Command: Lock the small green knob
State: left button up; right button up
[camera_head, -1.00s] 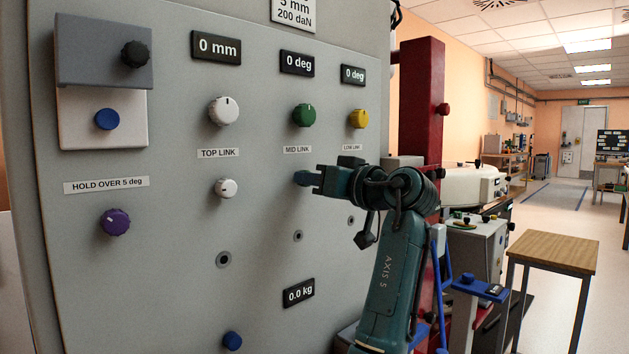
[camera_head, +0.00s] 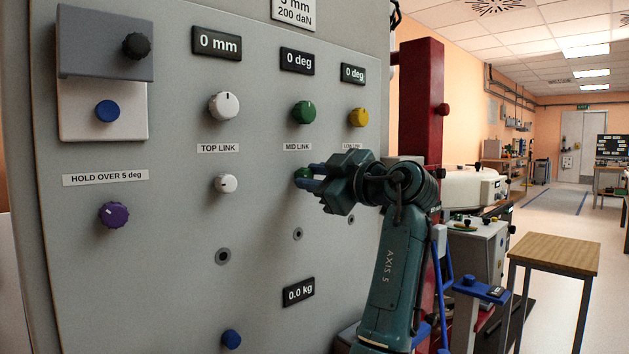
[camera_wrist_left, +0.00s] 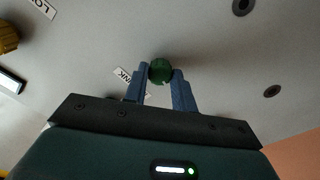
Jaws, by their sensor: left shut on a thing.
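The small green knob (camera_head: 301,173) is on the grey panel under the MID LINK label, below the larger green knob (camera_head: 304,112). My left gripper (camera_head: 309,177) reaches it from the right, with one blue finger above and one below. In the left wrist view the small green knob (camera_wrist_left: 160,70) sits between the tips of the two blue fingers of my left gripper (camera_wrist_left: 161,77). The gripper is shut on it. The fingers partly cover the knob in the head view. My right gripper is not in view.
A small white knob (camera_head: 225,183) is to the left under TOP LINK. A yellow knob (camera_head: 359,117) is up and right, above a label partly hidden by my gripper. A purple knob (camera_head: 113,215) is far left. A red column (camera_head: 422,110) stands behind my arm.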

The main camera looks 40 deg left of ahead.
pick_arm(q)
jog(key=shift+n, duration=0.6)
jog(key=o, duration=1)
jog(key=shift+d, duration=0.15)
jog(key=d, duration=0.4)
jog(key=d+p, duration=0.1)
jog(key=d, duration=0.3)
jog(key=s+d, duration=0.1)
jog(key=d, duration=0.4)
jog(key=shift+s+p, duration=0.1)
jog(key=shift+p, duration=0.2)
